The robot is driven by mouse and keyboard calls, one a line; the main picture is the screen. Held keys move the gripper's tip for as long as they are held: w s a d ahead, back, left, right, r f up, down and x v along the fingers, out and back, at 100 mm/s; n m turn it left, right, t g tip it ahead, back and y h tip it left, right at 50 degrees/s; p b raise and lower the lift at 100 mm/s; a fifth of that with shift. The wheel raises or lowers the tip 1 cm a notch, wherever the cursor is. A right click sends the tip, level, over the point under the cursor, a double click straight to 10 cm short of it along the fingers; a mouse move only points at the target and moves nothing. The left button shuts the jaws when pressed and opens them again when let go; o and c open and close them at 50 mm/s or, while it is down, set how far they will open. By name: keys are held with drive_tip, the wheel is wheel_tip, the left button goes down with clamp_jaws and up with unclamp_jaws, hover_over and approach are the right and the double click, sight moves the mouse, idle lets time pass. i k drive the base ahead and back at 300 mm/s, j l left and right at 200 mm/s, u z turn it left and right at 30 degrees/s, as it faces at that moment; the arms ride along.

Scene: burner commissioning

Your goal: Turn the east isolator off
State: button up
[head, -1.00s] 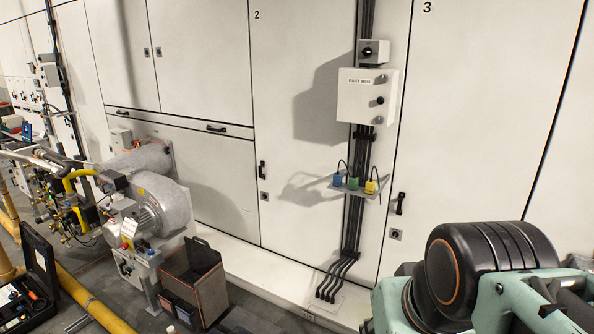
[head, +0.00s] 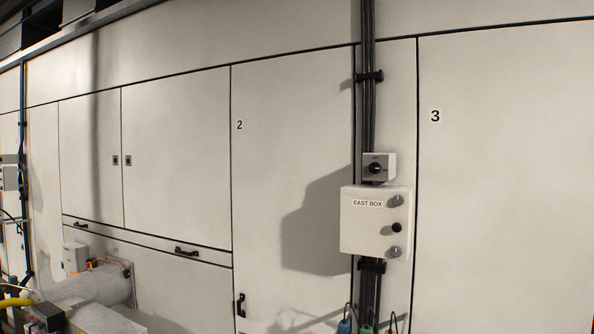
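The east isolator (head: 378,168) is a small grey box with a black rotary knob, fixed on the cable run directly above the white box labelled EAST BOX (head: 360,222). Its knob looks roughly horizontal, but the markings on it are too small to read. The EAST BOX has two grey knobs and a black one in a column on its right side. My gripper is not in the head view.
Black vertical cables (head: 369,100) run between panel 2 and panel 3 (head: 500,180). Blue, green and yellow items (head: 345,326) show at the bottom edge below the box. Burner equipment (head: 90,295) stands at lower left. No obstacle shows in front of the isolator.

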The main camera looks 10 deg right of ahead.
sight(375, 168)
drive_tip(key=i+z, duration=0.35)
drive_tip(key=i+j+z, duration=0.15)
drive_tip(key=i+z, duration=0.25)
drive_tip(key=i, duration=0.15)
